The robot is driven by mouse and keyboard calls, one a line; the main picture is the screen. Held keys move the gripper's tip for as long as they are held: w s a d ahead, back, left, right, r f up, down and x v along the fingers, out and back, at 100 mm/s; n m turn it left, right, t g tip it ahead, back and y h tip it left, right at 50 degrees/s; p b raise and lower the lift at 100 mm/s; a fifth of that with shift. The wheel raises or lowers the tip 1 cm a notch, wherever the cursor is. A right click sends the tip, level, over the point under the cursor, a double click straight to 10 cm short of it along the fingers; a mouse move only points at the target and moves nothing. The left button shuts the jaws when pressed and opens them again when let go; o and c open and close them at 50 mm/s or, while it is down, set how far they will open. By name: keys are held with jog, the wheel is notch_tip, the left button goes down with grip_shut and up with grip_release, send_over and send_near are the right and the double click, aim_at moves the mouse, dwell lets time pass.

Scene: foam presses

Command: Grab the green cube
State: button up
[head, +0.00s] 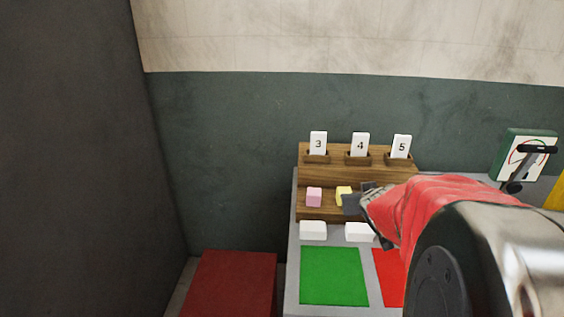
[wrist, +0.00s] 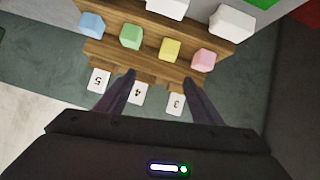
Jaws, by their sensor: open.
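The green cube (wrist: 131,36) sits on the wooden shelf (wrist: 104,48) in the wrist view, between the blue cube (wrist: 91,24) and the yellow cube (wrist: 170,49). In the head view it cannot be seen; my gripper and arm cover that part of the shelf. My gripper (wrist: 159,79) is open with nothing between its fingers. In the wrist view its fingertips point toward the cube row, with the green cube beyond the left fingertip and apart from it. In the head view my gripper (head: 362,204) shows beside the yellow cube (head: 343,191).
A pink cube (head: 314,197) stands at the shelf's left end. Cards numbered 3 (head: 318,143), 4 (head: 360,144) and 5 (head: 401,146) stand behind. White blocks (head: 313,230) lie in front, before green (head: 333,276) and red (head: 388,275) panels. A lever dial (head: 525,157) is at right.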

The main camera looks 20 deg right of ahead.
jog(key=s+d+f+t, duration=0.1)
jog(key=d+f, duration=0.5)
jog(key=d, duration=0.6)
jog(key=shift+s+f+m+t+y, duration=0.15)
jog(key=shift+s+m+t+y, duration=0.2)
jog(key=shift+t, duration=0.45)
jog(key=shift+x, duration=4.25)
jog(key=shift+x, duration=2.65)
jog(key=shift+a, duration=0.2)
jog(key=shift+c, duration=0.4)
